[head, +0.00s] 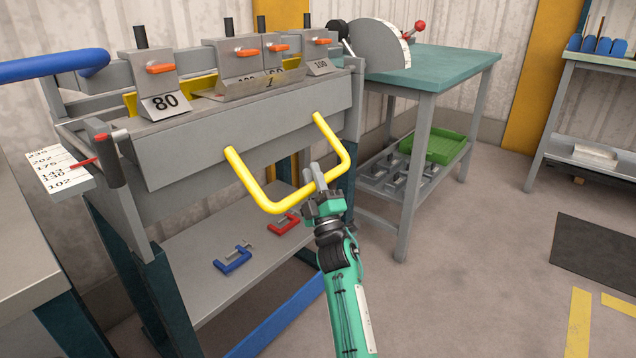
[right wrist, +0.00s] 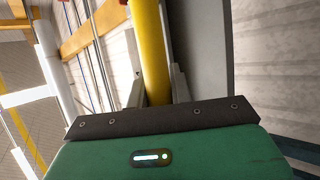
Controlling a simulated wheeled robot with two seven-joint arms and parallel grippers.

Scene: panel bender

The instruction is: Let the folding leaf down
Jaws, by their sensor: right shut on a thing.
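The folding leaf (head: 240,130) is the wide grey plate on the front of the panel bender. A yellow U-shaped handle (head: 262,199) stands out from it toward me. My right gripper (head: 317,180) is shut on the handle's outer bar, right of its middle. In the right wrist view the yellow handle (right wrist: 152,50) runs up from between the grey fingers, whose tips are partly hidden behind the dark edge of the gripper body. My left gripper is not in view.
A blue bar (head: 55,66) reaches in at the upper left. Below the leaf, a shelf (head: 200,285) holds a blue clamp (head: 232,262) and a red clamp (head: 284,224). A green-topped table (head: 450,70) stands right of the bender. The floor (head: 470,270) at right is mostly clear.

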